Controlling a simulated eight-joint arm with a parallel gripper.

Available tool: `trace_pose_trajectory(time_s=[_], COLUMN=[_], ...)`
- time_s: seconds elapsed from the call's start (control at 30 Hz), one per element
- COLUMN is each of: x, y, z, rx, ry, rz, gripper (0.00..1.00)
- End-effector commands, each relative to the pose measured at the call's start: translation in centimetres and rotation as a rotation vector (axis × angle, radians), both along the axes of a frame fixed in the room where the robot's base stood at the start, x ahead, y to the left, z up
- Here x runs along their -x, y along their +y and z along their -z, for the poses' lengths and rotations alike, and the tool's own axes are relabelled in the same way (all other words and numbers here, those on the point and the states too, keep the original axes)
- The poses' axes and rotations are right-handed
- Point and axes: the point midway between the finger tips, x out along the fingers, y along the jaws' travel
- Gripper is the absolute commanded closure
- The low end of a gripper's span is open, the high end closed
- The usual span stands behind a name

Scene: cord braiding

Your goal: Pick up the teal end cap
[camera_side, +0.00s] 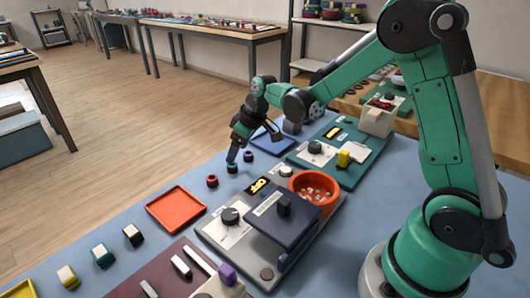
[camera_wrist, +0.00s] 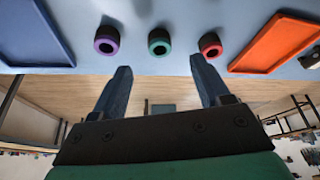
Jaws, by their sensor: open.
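The teal end cap (camera_side: 232,169) is a small dark cylinder with a teal band, standing on the blue-grey table between two similar caps. In the wrist view the teal end cap (camera_wrist: 159,47) lies just beyond my fingertips, lined up with the gap between them. My gripper (camera_side: 231,157) points down over the caps in the side view, with its tips close above the teal one. In the wrist view my gripper (camera_wrist: 158,66) has its two fingers spread apart with nothing between them. Contact with the cap cannot be made out.
A red cap (camera_side: 212,181) and a purple cap (camera_side: 248,157) flank the teal one closely. An orange-red tray (camera_side: 176,209) and a blue tray (camera_side: 266,137) lie farther out. A grey fixture (camera_side: 225,232) with an orange bowl (camera_side: 315,188) stands to the right.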

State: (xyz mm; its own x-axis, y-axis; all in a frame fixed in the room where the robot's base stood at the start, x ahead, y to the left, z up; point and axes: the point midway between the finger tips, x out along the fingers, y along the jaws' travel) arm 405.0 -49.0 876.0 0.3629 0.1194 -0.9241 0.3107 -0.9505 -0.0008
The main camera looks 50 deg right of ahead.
Motion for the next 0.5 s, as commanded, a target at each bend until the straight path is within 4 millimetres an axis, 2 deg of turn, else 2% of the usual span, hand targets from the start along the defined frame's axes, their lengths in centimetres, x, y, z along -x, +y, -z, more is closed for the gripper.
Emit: trace_pose_trajectory(time_s=[0.3, 0.5], x=[-1.4, -1.8], y=[0.5, 0.6], z=[3.4, 4.5], rx=[0.001, 0.002], ry=[0.000, -0.002], rz=[0.002, 0.002], gripper=[0.31, 0.31])
